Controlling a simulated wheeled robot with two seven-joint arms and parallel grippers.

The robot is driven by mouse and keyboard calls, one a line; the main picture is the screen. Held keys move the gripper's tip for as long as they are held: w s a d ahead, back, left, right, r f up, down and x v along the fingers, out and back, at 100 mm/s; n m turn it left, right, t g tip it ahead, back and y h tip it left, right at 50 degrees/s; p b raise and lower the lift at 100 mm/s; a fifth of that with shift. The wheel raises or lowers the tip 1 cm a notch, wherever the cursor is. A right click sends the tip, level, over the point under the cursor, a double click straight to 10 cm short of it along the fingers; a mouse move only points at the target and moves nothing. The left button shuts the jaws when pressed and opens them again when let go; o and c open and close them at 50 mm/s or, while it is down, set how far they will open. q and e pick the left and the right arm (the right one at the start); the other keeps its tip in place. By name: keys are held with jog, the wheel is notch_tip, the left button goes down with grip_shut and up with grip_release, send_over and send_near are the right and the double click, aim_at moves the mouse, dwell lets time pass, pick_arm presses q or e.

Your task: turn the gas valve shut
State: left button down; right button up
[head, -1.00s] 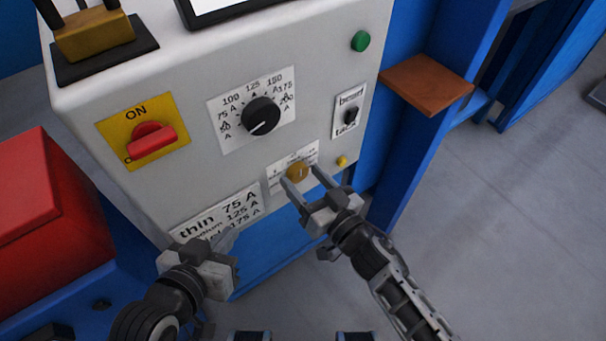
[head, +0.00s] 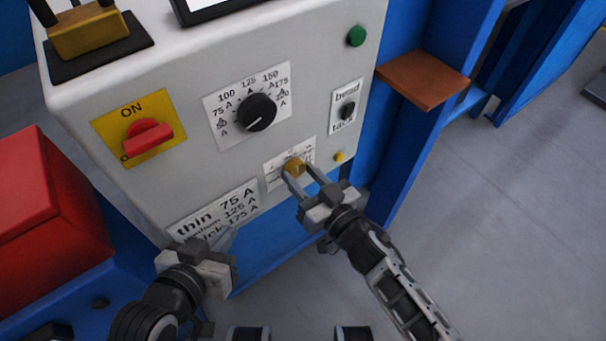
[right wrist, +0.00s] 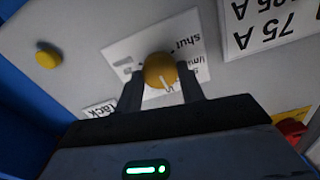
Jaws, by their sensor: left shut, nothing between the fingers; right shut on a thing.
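The gas valve is a round brass-yellow knob (head: 294,165) on a white label low on the grey machine front. It also shows in the right wrist view (right wrist: 160,70), with a pale pointer line on its face and the word "shut" printed on the label beside it. My right gripper (head: 300,173) is shut on the knob, one finger on each side; its fingers also show in the right wrist view (right wrist: 162,88). My left gripper (head: 224,239) is shut and empty, in front of the lower thin/medium/thick label.
Nearby on the panel are a black current dial (head: 257,112), a red ON switch (head: 148,136), a bead/tack switch (head: 347,109), a small yellow button (head: 339,156) and a green button (head: 356,36). A brown shelf (head: 423,80) juts out at the right. A red box (head: 45,210) stands left.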

jog(key=n, duration=0.6)
jog(key=shift+n, duration=0.4)
jog(key=n, duration=0.6)
jog(key=shift+n+b, duration=0.3)
jog(key=shift+b, duration=0.1)
jog(key=n+b, duration=0.1)
jog(key=n, duration=0.3)
jog(key=n+b, duration=0.1)
jog(key=n, duration=0.2)
jog(key=shift+n, duration=0.3)
pick_arm(q)
jog(key=shift+s+f, duration=0.1)
jog(key=shift+f, duration=0.55)
pick_arm(e)
jog(key=shift+n, duration=0.7)
pick_arm(q)
jog(key=shift+d, duration=0.1)
jog(key=shift+f, duration=0.25)
